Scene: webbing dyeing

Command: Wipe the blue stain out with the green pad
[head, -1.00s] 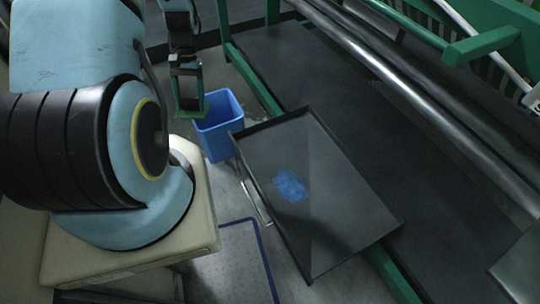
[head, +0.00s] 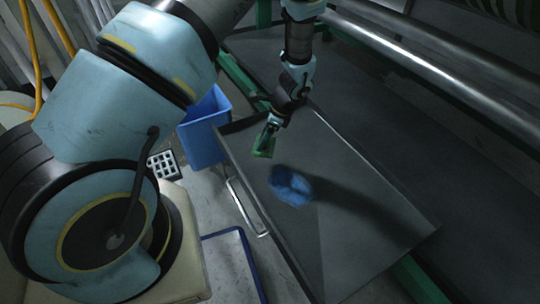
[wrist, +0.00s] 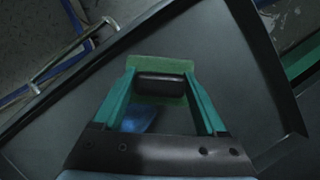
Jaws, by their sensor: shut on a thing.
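The blue stain (head: 290,186) is a patch on the dark grey tray (head: 360,250), left of the tray's middle in the head view. In the wrist view part of the stain (wrist: 140,118) shows between my fingers, and the rest is hidden. My gripper (head: 268,140) is shut on the green pad (head: 263,146), above the tray's upper left part and up-left of the stain. In the wrist view the green pad (wrist: 160,65) spans my fingertips, with a black grip part between them. I cannot tell whether the pad touches the tray.
A blue bin (head: 203,135) stands left of the tray. A metal handle (head: 245,207) sticks out at the tray's left edge. A blue-rimmed mat or tray (head: 232,268) lies on the floor below. Long metal rollers (head: 440,62) run along the upper right.

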